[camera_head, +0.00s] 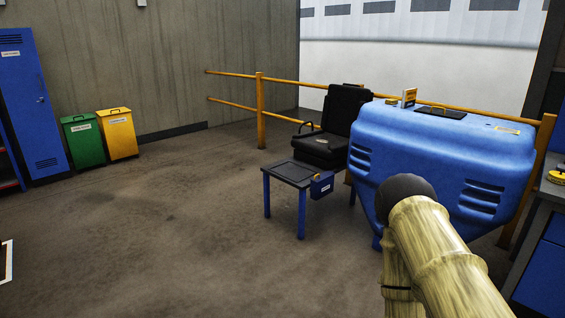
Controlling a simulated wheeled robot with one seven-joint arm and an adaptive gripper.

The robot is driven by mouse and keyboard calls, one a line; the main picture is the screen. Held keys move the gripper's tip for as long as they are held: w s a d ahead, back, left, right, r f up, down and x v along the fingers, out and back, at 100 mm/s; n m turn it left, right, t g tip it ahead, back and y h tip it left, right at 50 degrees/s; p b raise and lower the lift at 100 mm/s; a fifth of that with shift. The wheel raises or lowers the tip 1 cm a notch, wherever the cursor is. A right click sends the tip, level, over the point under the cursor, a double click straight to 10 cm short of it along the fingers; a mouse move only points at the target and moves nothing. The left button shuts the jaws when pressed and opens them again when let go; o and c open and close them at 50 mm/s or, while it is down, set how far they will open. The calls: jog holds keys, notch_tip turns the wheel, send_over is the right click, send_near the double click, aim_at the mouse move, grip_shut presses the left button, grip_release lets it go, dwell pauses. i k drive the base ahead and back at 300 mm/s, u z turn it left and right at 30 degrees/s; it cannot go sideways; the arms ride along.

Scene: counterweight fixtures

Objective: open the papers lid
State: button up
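A green bin (84,143) and a yellow bin (119,135) stand side by side by the back wall at the left. Each has a lid with a handle on top, and both lids look shut. Their front labels are too small to read, so I cannot tell which one is for papers. A dark flat panel with a handle (440,112) lies on top of the large blue counterweight body. My tan arm with its dark rounded joint rises at the lower right. My gripper is not in view.
A blue locker (33,105) stands left of the bins. A small blue-legged table (291,173), a black seat (335,130) and the blue counterweight body (400,150) fill the right. Yellow railing (261,112) runs behind. The floor (160,220) before the bins is clear.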

aim_at(318, 178)
jog(key=u, duration=0.2)
jog(key=i, duration=4.1)
jog(key=z, duration=0.1)
